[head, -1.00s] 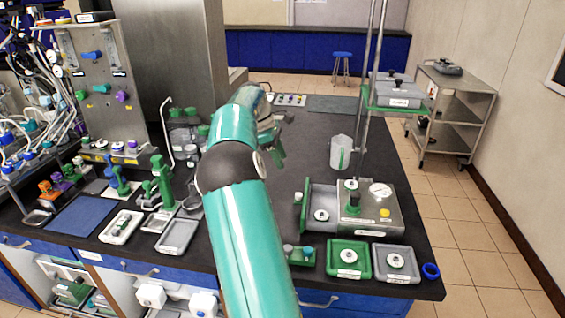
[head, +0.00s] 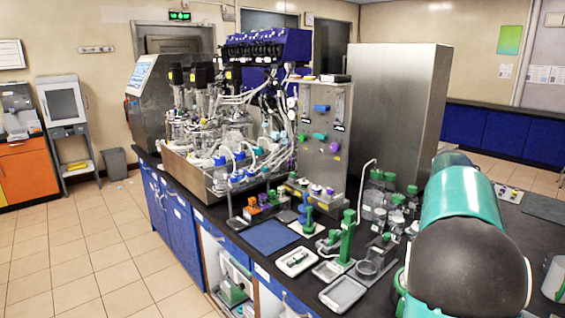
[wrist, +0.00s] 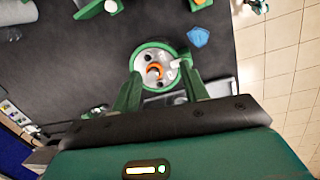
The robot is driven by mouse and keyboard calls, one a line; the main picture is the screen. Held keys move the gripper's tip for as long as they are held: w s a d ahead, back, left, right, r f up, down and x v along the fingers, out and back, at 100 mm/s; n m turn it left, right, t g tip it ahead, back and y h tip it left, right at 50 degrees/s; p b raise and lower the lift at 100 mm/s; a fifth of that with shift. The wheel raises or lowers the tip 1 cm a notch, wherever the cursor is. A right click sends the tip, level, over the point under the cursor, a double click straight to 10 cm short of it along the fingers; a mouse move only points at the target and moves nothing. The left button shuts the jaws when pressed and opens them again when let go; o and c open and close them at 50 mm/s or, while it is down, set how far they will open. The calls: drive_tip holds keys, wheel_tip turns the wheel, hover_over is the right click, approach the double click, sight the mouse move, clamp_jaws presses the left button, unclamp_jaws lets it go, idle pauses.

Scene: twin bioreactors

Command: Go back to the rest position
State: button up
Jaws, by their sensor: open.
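My gripper (wrist: 161,72) shows in the wrist view with its two green fingers apart. A round grey piece with a green rim and an orange centre (wrist: 155,70) lies in line with the gap between the fingers; I cannot tell its distance, and no grip on it shows. In the head view my teal arm with its dark joint fills the lower right, and my gripper cannot be made out there.
The dark bench (head: 208,207) carries the bioreactor rig (head: 215,165), a steel panel with coloured knobs (head: 322,130), a blue mat (head: 268,236) and small trays (head: 342,294). A tall steel cabinet (head: 395,110) stands behind. Tiled floor (head: 95,240) at left is clear.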

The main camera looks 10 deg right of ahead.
drive_tip(key=s+a+r+m+t+y, duration=0.1)
drive_tip(key=s+a+r+t, duration=0.1)
drive_tip(key=a, duration=0.9)
drive_tip(key=s+a+r+m+t, duration=0.1)
drive_tip(key=s+a+r+t, duration=0.15)
drive_tip(key=a, duration=0.95)
drive_tip(key=s+a+f+t, duration=0.1)
drive_tip(key=s+a+f, duration=0.2)
drive_tip(key=s+a, duration=0.2)
drive_tip(key=s+a+f+m+t, duration=0.1)
drive_tip(key=s+a+f, duration=0.2)
drive_tip(key=s+a, duration=0.3)
drive_tip(key=a, duration=0.4)
drive_tip(key=shift+s+a+y, duration=0.15)
drive_tip(key=shift+y, duration=0.25)
drive_tip(key=shift+c, duration=0.8)
